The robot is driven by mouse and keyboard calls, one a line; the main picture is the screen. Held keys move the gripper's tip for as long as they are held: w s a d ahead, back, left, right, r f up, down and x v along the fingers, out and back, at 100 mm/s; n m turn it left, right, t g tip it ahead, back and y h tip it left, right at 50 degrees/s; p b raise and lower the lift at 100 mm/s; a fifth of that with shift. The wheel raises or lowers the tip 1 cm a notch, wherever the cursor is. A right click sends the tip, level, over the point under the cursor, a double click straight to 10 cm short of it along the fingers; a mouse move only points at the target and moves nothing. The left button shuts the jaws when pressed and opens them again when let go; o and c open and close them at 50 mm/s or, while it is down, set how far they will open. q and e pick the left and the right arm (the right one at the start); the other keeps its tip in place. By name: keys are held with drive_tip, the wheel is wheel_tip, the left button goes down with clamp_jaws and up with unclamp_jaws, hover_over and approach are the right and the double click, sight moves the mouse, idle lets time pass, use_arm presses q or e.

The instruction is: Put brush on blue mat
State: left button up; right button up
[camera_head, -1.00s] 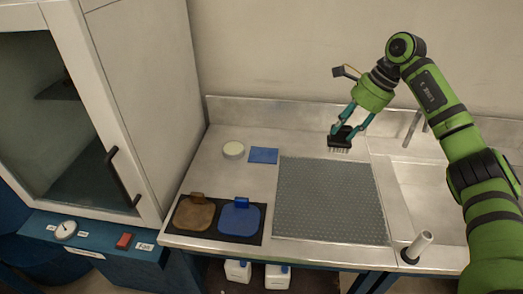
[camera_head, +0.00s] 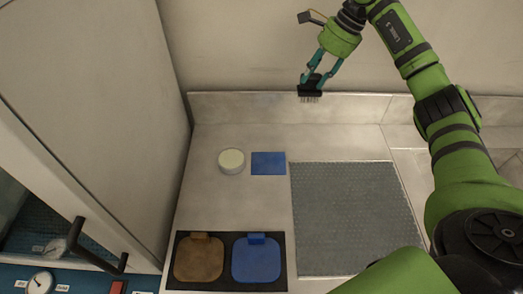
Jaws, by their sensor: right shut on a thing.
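A small black brush (camera_head: 310,91) with pale bristles pointing down is held in my right gripper (camera_head: 313,80), whose fingers are shut on it. The brush shows in front of the low backsplash, raised above the bench and apart from it. The blue mat (camera_head: 268,163) is a small flat rectangle lying bare on the bench, below and to the left of the brush in the picture. My left gripper is not in view.
A round white-rimmed dish (camera_head: 231,161) stands just left of the blue mat. A grey perforated mat (camera_head: 355,220) lies to the right. A black tray (camera_head: 229,284) with a brown and a blue pad is at the front. A cabinet (camera_head: 95,110) stands on the left.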

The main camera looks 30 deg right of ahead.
sight(317, 91)
drive_tip(key=f+b, duration=0.1)
drive_tip(key=f, duration=0.1)
drive_tip(key=w+f+b, duration=0.1)
drive_tip(key=f, duration=0.1)
drive_tip(key=f+b, duration=0.1)
drive_tip(key=s+f+b, duration=0.1)
drive_tip(key=f+b, duration=0.1)
drive_tip(key=b, duration=0.1)
drive_tip(key=shift+s, duration=0.3)
use_arm(q)
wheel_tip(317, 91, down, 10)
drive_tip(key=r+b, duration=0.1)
drive_tip(key=b, duration=0.2)
use_arm(e)
drive_tip(key=a+f+p, duration=0.2)
drive_tip(key=a+f, duration=0.2)
drive_tip(key=a+f+p, duration=0.2)
drive_tip(key=a+f, duration=0.1)
drive_tip(key=f, duration=0.2)
drive_tip(key=a+f+p, duration=0.2)
drive_tip(key=a+f, duration=0.2)
drive_tip(key=shift+a+f+p, duration=0.3)
drive_tip(key=shift+a+f, duration=0.05)
drive_tip(key=shift+f, duration=0.05)
drive_tip(key=shift+w+f, duration=0.1)
drive_tip(key=shift+f, duration=0.1)
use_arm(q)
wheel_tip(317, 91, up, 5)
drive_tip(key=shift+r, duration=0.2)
